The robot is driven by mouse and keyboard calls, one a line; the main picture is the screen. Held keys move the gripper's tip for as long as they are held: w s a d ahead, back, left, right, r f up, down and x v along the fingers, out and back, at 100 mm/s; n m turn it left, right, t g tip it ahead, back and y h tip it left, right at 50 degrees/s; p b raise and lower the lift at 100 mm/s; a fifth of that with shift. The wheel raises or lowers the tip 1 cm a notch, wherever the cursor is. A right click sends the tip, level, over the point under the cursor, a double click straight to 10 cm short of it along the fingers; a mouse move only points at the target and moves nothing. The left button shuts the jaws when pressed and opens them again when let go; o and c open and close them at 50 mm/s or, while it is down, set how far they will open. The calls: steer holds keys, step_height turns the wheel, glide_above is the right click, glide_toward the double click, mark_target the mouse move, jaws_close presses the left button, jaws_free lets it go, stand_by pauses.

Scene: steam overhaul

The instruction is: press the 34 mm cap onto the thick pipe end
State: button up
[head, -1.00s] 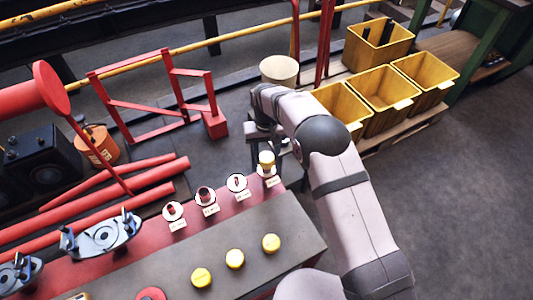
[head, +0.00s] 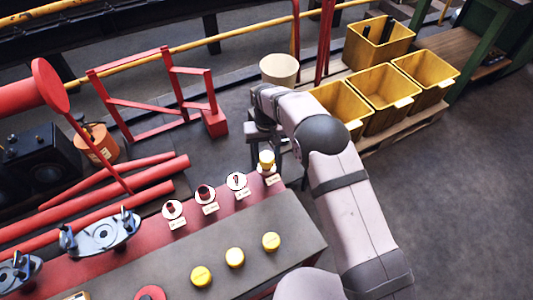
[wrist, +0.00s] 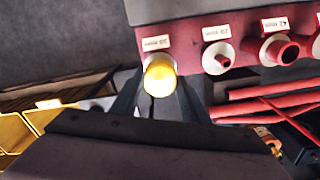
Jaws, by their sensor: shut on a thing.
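A yellow cap (head: 266,157) is at the rightmost pipe end on the red strip of the bench, above a pale round flange (head: 268,169). In the wrist view the cap (wrist: 160,76) is between the two dark fingers of my gripper (wrist: 160,92), which is shut on it. The cap hides the thick pipe end beneath it, so I cannot tell whether it is seated fully or only resting there. In the head view my wrist covers most of the gripper.
Three other pipe ends (head: 205,194) with flanges and labels stand in a row to the left. Three yellow discs (head: 234,257) lie on the grey bench top (head: 200,250). Blue-grey clamps (head: 103,233) are at the left. Yellow bins (head: 383,87) stand behind right.

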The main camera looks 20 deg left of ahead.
steer(key=shift+f, duration=0.25)
steer(key=shift+f+b, duration=0.3)
steer(key=shift+f, duration=0.6)
stand_by(0.4)
steer(key=o, duration=1.1)
steer(key=shift+o, duration=0.2)
steer(key=shift+r, duration=0.1)
steer(key=shift+c, duration=0.5)
steer(key=shift+r+p, duration=2.2)
steer(key=shift+r, duration=1.25)
